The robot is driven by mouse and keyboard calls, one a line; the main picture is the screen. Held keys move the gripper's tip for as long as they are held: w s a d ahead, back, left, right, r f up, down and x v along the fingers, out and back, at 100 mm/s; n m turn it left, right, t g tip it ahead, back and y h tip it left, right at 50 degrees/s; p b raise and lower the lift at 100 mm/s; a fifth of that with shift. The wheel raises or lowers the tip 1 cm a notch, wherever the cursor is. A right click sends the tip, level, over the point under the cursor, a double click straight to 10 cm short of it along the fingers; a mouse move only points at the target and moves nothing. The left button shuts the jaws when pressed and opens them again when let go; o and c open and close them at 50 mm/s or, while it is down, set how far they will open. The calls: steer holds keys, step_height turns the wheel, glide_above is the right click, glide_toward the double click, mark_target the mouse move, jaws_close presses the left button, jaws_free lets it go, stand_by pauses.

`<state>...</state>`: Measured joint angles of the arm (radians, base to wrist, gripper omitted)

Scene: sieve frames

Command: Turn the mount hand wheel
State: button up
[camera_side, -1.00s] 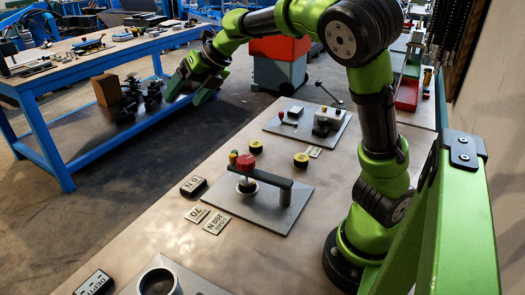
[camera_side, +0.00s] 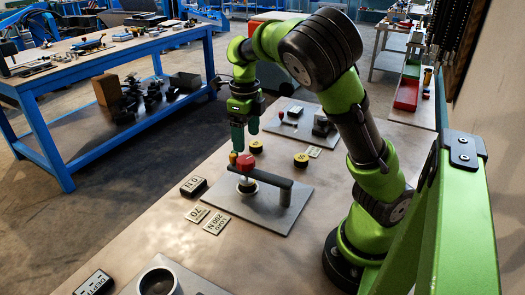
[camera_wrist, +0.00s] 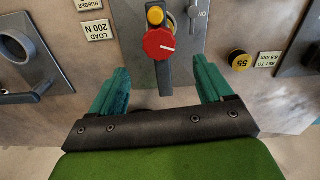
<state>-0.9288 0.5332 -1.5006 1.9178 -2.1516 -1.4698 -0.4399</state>
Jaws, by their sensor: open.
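The likely mount hand wheel is a red round knob (camera_side: 246,162) on the dark arm of a grey-plated fixture (camera_side: 285,215). In the wrist view the red wheel (camera_wrist: 159,43) bears a white pointer line and has a yellow knob (camera_wrist: 156,16) beside it. My gripper (camera_side: 246,140) points downward just above the wheel. In the wrist view its two green fingers (camera_wrist: 160,68) are spread wide and empty. The wheel shows beyond and between the fingertips, with no visible contact.
Label plates, one reading LOAD 200 N (camera_wrist: 98,30), lie beside the fixture. A second fixture plate (camera_side: 290,130) is behind, and a plate with a ring (camera_side: 158,281) is in front.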

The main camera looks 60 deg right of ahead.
mark_target(246, 160)
step_height(246, 160, down, 7)
steer(key=shift+f, duration=0.1)
stand_by(0.3)
steer(key=c, duration=1.1)
steer(key=shift+o, duration=0.2)
steer(key=shift+m, duration=0.4)
steer(key=m, duration=0.4)
steer(key=shift+a+m, duration=0.15)
steer(key=shift+m, duration=0.15)
steer(key=m, duration=0.4)
steer(key=shift+w+m, duration=0.1)
steer(key=shift+m, duration=0.3)
